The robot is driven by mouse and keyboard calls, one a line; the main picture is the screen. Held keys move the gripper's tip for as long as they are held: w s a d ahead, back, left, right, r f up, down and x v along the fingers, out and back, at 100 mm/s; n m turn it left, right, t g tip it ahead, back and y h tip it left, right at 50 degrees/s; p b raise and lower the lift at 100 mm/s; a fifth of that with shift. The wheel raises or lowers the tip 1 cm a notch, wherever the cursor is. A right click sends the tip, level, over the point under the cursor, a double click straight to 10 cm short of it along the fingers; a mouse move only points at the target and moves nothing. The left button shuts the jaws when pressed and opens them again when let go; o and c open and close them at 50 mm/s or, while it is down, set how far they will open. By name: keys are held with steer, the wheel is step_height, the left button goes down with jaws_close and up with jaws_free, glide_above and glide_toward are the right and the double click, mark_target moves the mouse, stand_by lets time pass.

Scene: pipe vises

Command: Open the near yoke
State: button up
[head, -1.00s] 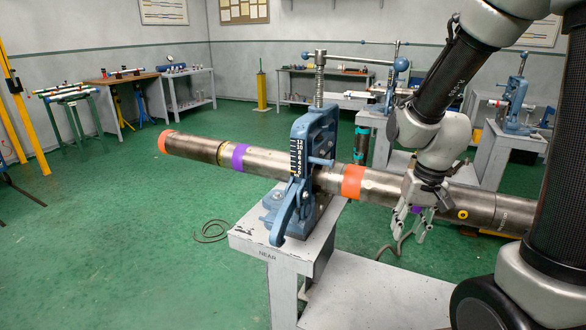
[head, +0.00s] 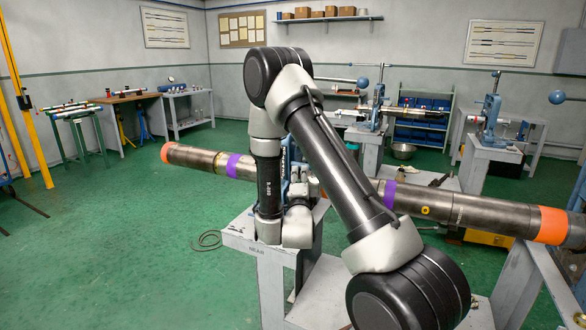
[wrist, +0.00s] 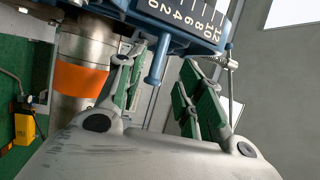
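The near vise's blue yoke with its number scale fills the top of the wrist view (wrist: 180,33). A blue peg (wrist: 157,65) sticks out from it. My gripper (wrist: 160,82) is open, its green-padded fingers on either side of the peg's line; I cannot tell whether they touch it. In the head view my arm hides most of the yoke, and the gripper's fingers do not show clearly. The steel pipe (head: 455,209) runs through the vise. An orange band on it (wrist: 80,78) shows left of my gripper in the wrist view.
The near vise stands on a grey bench (head: 256,249) marked NEAR. The pipe's right end has an orange band (head: 551,226) above another grey stand (head: 518,275). More vises and benches stand at the back. Green floor on the left is open.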

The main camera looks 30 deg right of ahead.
steer(key=x, duration=0.8)
steer(key=shift+s, duration=0.1)
jaws_close()
